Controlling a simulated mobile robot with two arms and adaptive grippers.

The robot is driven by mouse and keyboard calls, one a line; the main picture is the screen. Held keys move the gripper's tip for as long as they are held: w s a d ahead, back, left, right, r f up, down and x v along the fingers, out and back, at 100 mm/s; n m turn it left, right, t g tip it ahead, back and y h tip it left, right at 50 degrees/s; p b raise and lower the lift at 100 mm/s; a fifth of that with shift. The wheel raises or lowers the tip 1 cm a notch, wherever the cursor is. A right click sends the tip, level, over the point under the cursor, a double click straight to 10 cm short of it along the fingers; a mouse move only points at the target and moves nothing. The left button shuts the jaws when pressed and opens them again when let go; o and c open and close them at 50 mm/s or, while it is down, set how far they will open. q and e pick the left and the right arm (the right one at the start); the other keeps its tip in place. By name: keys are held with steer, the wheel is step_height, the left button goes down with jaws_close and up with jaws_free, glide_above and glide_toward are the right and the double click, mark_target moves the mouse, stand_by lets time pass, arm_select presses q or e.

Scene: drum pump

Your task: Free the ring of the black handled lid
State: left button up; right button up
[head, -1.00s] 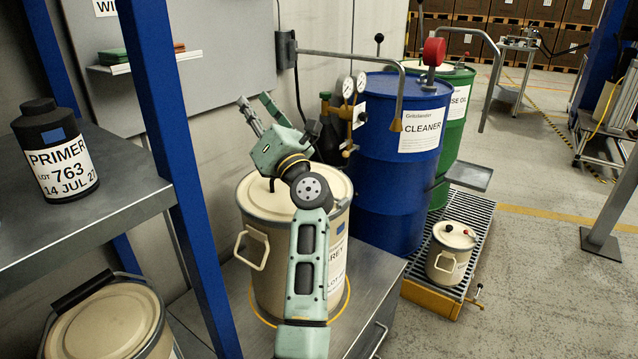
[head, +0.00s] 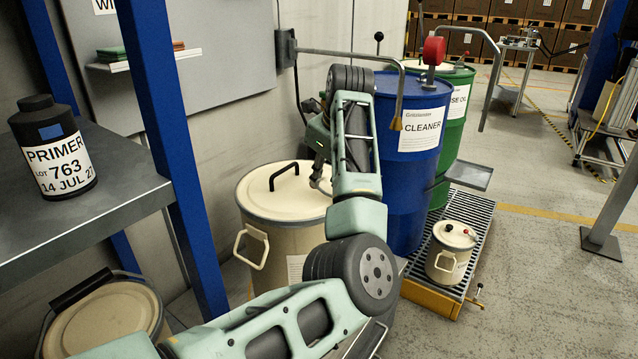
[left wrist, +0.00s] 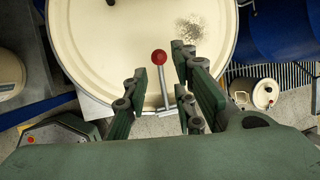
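The black handled lid (head: 270,200) closes the large cream drum (head: 285,245) in the middle of the head view. Its black handle (head: 284,175) stands up on top. In the left wrist view the lid (left wrist: 110,45) fills the top, with the metal ring (left wrist: 75,75) around its rim. A grey lever with a red knob (left wrist: 158,57) lies at the rim, between the fingers of my left gripper (left wrist: 160,75), which is open. I cannot tell whether a finger touches the lever. In the head view my left gripper (head: 320,165) is over the lid's right side, partly hidden. My right gripper is out of view.
A blue cleaner drum (head: 408,185) and a green drum (head: 455,130) stand to the right. A small cream can (head: 452,250) stands on a grating. At left are a blue shelf post (head: 175,150), a black primer bottle (head: 52,150) and a cream bucket (head: 110,320).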

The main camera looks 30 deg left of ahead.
mark_target(319, 197)
arm_select(q)
steer(key=shift+x, duration=1.65)
steer(key=shift+a, duration=0.1)
steer(key=shift+c, duration=0.3)
jaws_close()
steer(key=shift+r, duration=0.1)
